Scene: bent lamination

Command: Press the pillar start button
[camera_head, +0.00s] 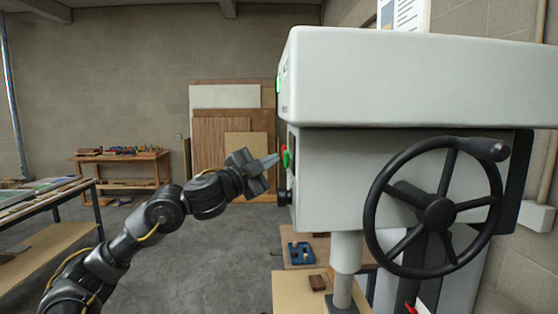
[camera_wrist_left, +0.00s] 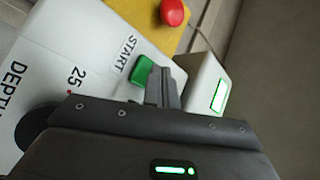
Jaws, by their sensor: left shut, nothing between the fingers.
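The green start button (camera_wrist_left: 142,70) sits beside the word START on the white panel (camera_wrist_left: 100,40) in the left wrist view. My right gripper is not in view.
A red button (camera_wrist_left: 173,12) on a yellow plate (camera_wrist_left: 140,12) is close by in the left wrist view. A black handwheel (camera_head: 437,213) is on the machine's near side. A wooden workbench (camera_head: 120,158) stands at the back left. The floor (camera_head: 200,260) behind my left arm is clear.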

